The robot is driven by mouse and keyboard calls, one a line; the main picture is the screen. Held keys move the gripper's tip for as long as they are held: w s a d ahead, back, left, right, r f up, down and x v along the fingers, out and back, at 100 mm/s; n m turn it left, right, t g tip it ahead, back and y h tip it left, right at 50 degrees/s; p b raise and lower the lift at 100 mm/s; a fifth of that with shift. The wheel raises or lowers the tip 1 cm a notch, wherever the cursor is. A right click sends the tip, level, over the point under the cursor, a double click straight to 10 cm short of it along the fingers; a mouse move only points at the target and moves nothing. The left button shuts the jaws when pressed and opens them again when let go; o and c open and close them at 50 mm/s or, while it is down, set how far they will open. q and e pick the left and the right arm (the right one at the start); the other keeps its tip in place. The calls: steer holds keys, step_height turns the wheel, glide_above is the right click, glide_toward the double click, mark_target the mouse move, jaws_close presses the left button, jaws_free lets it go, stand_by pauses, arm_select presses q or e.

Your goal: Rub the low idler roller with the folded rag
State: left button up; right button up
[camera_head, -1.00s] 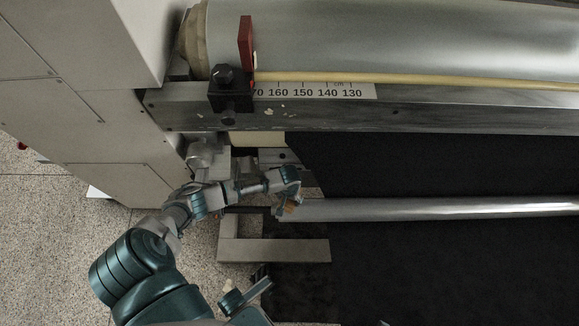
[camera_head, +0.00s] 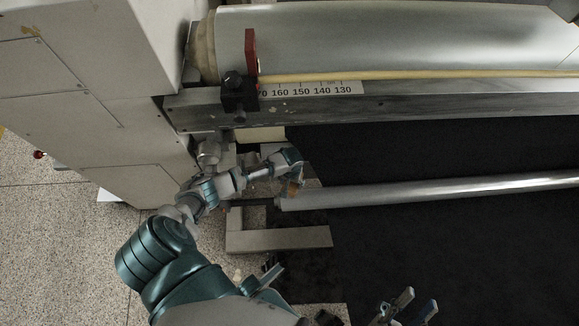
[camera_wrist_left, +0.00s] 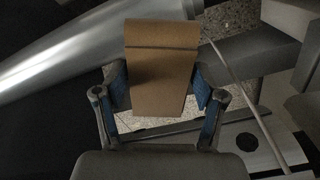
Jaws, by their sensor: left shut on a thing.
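The low idler roller (camera_head: 430,191) is a long silver bar across the right half of the head view. Its silver surface also shows at upper left in the wrist view (camera_wrist_left: 75,50). My left gripper (camera_head: 294,184) is at the roller's left end. It is shut on the folded rag (camera_wrist_left: 160,70), a tan folded piece between the blue finger pads. In the head view only a small bit of the rag shows. I cannot tell whether the rag touches the roller. My right gripper (camera_head: 413,308) is at the bottom edge, its two fingers apart and empty.
A steel beam with a number scale (camera_head: 310,88) and a large roller (camera_head: 380,40) lie above the low roller. A beige machine cabinet (camera_head: 95,90) stands at left. A pale frame bracket (camera_head: 278,239) is just below the left gripper. Dark sheet (camera_head: 460,250) fills the right.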

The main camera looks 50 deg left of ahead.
steer(key=shift+w+a+f+n+g+p, duration=0.15)
steer(key=shift+w+f+n+g+p, duration=0.2)
steer(key=shift+w+f+g, duration=0.45)
steer(key=shift+w, duration=0.15)
